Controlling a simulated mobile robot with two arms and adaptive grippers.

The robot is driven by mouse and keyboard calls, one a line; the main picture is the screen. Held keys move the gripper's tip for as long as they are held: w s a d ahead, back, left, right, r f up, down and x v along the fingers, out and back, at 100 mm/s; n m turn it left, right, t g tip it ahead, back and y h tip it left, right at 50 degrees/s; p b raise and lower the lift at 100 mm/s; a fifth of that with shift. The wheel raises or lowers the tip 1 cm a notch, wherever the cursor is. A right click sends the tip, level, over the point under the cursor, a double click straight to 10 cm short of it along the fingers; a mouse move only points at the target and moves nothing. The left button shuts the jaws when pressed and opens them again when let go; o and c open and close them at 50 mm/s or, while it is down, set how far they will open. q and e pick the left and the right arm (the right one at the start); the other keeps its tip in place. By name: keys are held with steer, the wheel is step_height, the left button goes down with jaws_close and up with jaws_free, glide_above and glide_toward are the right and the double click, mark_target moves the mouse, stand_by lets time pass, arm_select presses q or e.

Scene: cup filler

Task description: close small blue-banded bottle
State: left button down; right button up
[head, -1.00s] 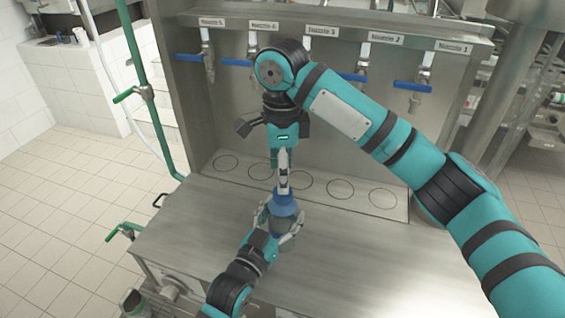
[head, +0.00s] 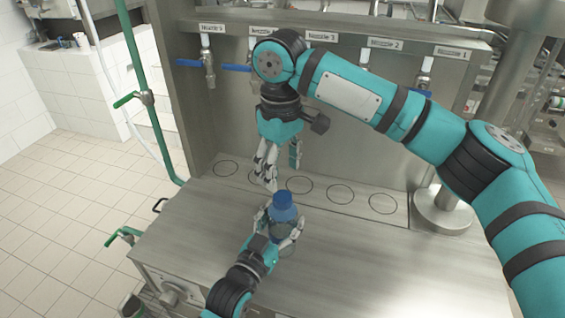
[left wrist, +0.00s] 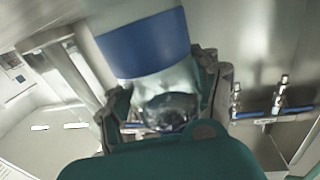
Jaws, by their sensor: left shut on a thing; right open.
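The small blue-banded bottle (head: 284,211) stands upright over the steel worktop, and its upper part shows blue. I cannot tell a cap from the band at this size. In the left wrist view its blue band (left wrist: 145,45) crosses the clear body, and the top is out of frame. My left gripper (head: 279,237) is shut around the bottle's body, below the blue part. My right gripper (head: 280,164) is open and empty, just behind and above the bottle, with its fingers pointing down and clear of it.
A row of labelled nozzles with blue handles (head: 193,63) hangs on the steel back panel. Marked circles (head: 340,194) line the worktop (head: 375,255) below them. A green pipe (head: 140,80) stands at the left. The worktop right of the bottle is clear.

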mark_target(282, 196)
steer(key=n, duration=0.4)
steer(key=shift+r, duration=0.2)
steer(key=n, duration=0.5)
steer(key=shift+d+r+n, duration=0.15)
steer(key=shift+n, duration=0.15)
steer(key=shift+f, duration=4)
jaws_close()
steer(key=shift+m, duration=1)
steer(key=shift+o, duration=0.6)
jaws_free()
